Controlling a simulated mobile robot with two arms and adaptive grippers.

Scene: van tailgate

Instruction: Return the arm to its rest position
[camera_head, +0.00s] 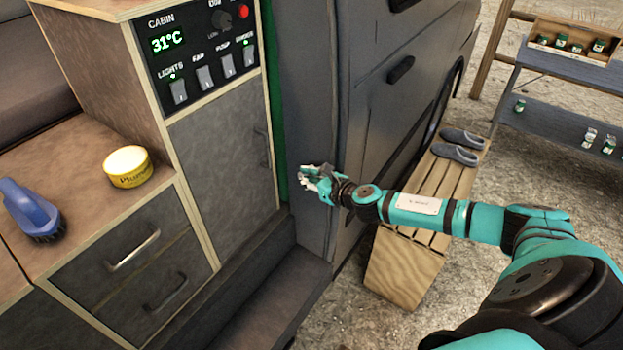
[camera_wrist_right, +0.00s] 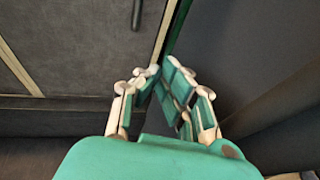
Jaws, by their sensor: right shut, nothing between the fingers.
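My right arm reaches in from the lower right of the head view. Its gripper (camera_head: 312,178) is in front of the van's open rear edge, beside the tall grey cabinet door (camera_head: 222,150). In the right wrist view the gripper's fingers (camera_wrist_right: 160,85) are close together, with nothing between them. The cabinet front and a dark handle (camera_wrist_right: 137,14) lie beyond the fingers, on the left. A dark van panel (camera_wrist_right: 245,60) fills the right side. My left gripper is not in view.
A control panel (camera_head: 200,58) with switches tops the cabinet. A yellow tin (camera_head: 128,168) and a blue brush (camera_head: 32,210) stand on the counter. A wooden slatted bench (camera_head: 405,268) with grey shoes (camera_head: 455,155) is behind my arm. A shelf (camera_head: 560,95) with jars stands at upper right.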

